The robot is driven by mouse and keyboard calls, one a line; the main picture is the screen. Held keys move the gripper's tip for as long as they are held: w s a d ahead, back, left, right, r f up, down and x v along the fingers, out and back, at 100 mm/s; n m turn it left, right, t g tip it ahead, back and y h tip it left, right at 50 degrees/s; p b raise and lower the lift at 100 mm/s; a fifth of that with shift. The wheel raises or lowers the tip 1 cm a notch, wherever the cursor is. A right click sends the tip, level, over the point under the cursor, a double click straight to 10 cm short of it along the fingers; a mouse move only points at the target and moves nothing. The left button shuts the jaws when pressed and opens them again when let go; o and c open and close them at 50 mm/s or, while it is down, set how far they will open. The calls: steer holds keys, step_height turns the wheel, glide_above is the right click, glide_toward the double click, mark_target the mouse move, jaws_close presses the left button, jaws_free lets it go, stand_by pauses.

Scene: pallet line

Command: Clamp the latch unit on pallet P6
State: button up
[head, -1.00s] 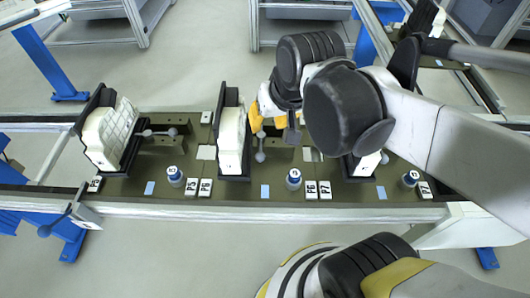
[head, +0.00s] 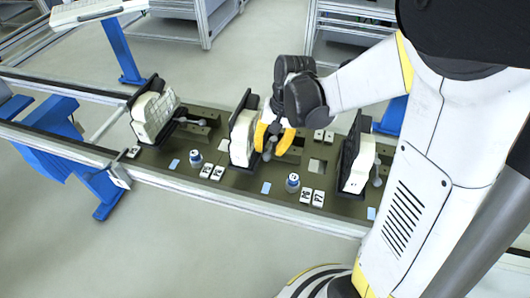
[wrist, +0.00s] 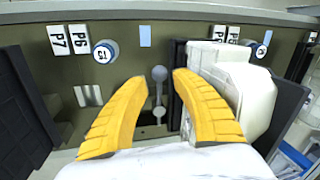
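The latch unit (head: 244,137) on pallet P6 is a white block in a black holder, the middle one of three in the head view. It also shows right of my gripper in the wrist view (wrist: 238,85). Beside it stands a grey clamp lever with a ball knob (wrist: 159,74); its lower end runs down between my fingers. My gripper (wrist: 160,78) is open, with its two yellow fingers on either side of the lever. In the head view, my gripper (head: 270,147) partly hides the lever.
Similar white units in black holders stand left (head: 155,115) and right (head: 357,165) on the line. Small blue-and-white round caps (head: 292,182) and number tags (head: 312,196) line the front edge. A rail (head: 220,196) borders the pallets. Trolleys stand behind.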

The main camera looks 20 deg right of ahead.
mark_target(268, 154)
steer(key=shift+w+a+f+b, duration=0.1)
steer(key=shift+a+f+b, duration=0.1)
steer(key=shift+f, duration=0.75)
steer(key=shift+w+a+f+b, duration=0.1)
steer(key=shift+f+b, duration=0.05)
steer(key=shift+f, duration=0.8)
jaws_close()
